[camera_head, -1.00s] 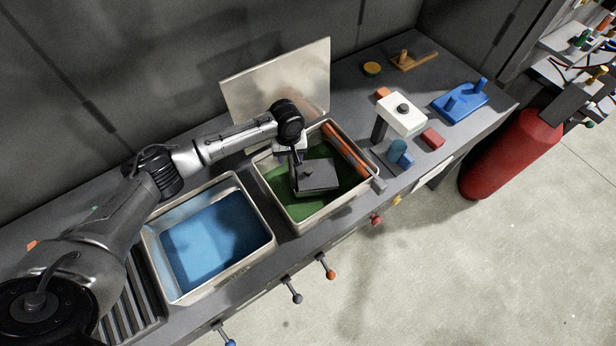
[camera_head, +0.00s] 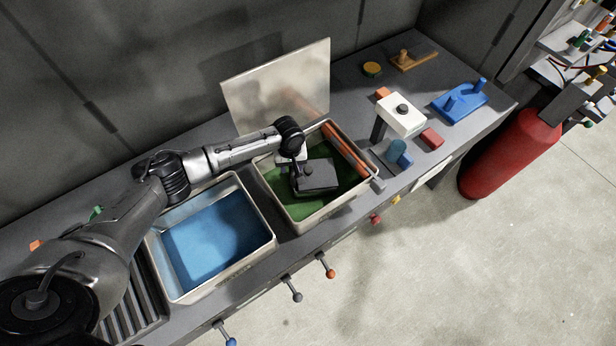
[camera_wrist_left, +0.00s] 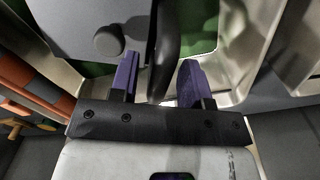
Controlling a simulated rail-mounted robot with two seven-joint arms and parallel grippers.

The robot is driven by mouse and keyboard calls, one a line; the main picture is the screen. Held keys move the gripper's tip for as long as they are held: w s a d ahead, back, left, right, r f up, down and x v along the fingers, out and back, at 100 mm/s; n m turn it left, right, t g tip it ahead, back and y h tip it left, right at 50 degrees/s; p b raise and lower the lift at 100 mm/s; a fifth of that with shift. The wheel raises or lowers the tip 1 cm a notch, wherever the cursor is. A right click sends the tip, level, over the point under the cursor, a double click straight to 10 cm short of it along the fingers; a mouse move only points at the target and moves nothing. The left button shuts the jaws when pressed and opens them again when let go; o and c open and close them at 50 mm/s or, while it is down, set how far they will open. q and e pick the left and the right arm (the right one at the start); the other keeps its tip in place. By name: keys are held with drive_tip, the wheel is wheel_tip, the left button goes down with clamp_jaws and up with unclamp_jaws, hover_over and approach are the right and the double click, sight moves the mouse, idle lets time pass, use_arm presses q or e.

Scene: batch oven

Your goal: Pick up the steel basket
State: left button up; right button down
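The steel basket appears to be the grey, flat-topped box (camera_head: 320,177) inside the green-lined tank (camera_head: 352,199). Its grey top with a round knob fills the upper left of the left wrist view (camera_wrist_left: 75,25). A dark curved bar, seemingly its handle (camera_wrist_left: 166,45), stands beside the top. My left gripper (camera_wrist_left: 160,80) is open, its two purple fingertips on either side of the bar with gaps visible. In the head view my left gripper (camera_head: 294,163) is low over the tank, partly hidden by its wrist. My right gripper is not in view.
A blue-filled tank (camera_head: 270,240) lies left of the green one. A raised lid panel (camera_head: 275,85) stands behind. Orange bars (camera_head: 345,150) lie along the green tank's right side. A white-topped stand (camera_head: 402,115) and blue fixture (camera_head: 460,102) are further right.

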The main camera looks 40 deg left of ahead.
use_arm(q)
clamp_jaws()
drive_tip(key=shift+r, duration=0.15)
idle(0.4)
